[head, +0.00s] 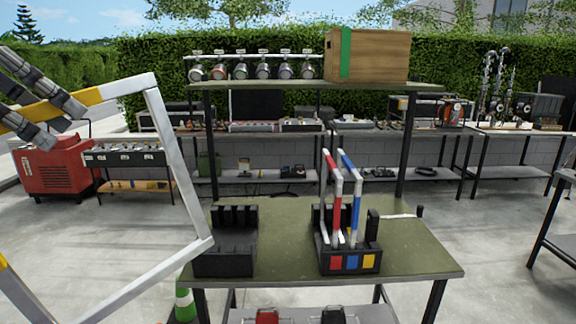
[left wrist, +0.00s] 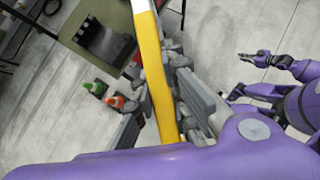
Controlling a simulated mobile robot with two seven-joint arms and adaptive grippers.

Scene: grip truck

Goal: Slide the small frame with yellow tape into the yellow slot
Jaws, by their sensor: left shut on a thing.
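My left gripper (head: 58,122) is shut on the small frame, a silver square tube frame (head: 176,165) with yellow tape, at its taped upper bar. The frame hangs tilted in the air at the left, in front of and left of the table; part of it is out of view. The left wrist view shows the yellow tape (left wrist: 153,60) between the fingers (left wrist: 170,88). A black rack (head: 325,262) on the table has red, blue and yellow marks. The yellow slot, marked by the yellow square (head: 369,261), is empty. My right gripper (left wrist: 258,58) shows small at the right; its opening is unclear.
A red-taped frame (head: 334,210) and a blue-taped frame (head: 354,205) stand upright in the rack. A second black rack (head: 225,262) sits left on the green table (head: 290,245). A shelf above bears a wooden box (head: 378,55). A green-and-white cone (head: 184,300) stands at the table's left.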

